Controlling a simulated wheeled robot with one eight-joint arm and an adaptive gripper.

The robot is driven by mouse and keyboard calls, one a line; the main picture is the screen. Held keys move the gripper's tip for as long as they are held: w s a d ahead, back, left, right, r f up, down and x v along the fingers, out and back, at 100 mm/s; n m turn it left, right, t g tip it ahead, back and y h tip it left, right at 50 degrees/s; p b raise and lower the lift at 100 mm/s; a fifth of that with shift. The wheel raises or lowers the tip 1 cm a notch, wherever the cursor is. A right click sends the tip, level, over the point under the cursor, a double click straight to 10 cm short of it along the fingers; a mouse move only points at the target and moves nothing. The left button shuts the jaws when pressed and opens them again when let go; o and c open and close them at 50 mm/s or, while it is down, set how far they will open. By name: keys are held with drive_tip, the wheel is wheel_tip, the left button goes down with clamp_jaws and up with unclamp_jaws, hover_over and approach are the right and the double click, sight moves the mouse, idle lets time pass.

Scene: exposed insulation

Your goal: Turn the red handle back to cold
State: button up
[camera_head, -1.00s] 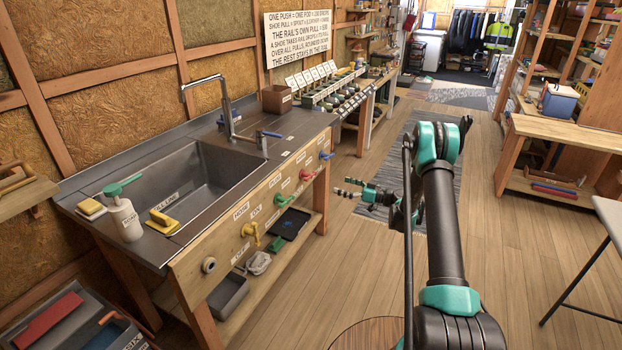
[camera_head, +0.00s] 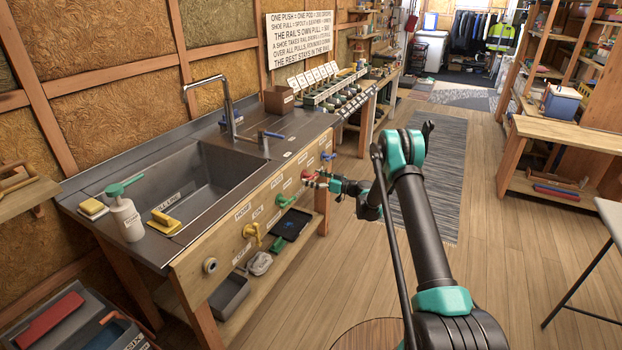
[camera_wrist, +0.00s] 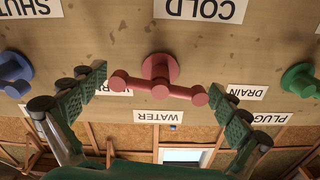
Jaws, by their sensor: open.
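The red handle (camera_wrist: 158,88) is on the wooden front panel in the wrist view, which is upside down. It is a bar with rounded ends on a round mount, lying roughly level with a slight tilt. The COLD label (camera_wrist: 201,9) is at the top of that view and the WATER label (camera_wrist: 160,116) below the handle. My gripper (camera_wrist: 160,83) is open, one finger on each side of the bar, with gaps at both ends.
A blue handle (camera_wrist: 14,75) and a green handle (camera_wrist: 300,81) flank the red one in the wrist view. A yellow handle (camera_head: 252,232) is farther along the panel (camera_head: 205,245).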

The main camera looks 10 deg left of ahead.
drive_tip(key=shift+c, duration=0.5)
drive_tip(key=c, duration=0.9)
drive_tip(key=shift+m, duration=0.3)
drive_tip(key=m, duration=0.3)
drive_tip(key=shift+m, duration=0.3)
drive_tip(key=m, duration=0.3)
drive_tip(key=shift+m, duration=0.3)
drive_tip(key=m, duration=0.4)
drive_tip(key=shift+m, duration=2)
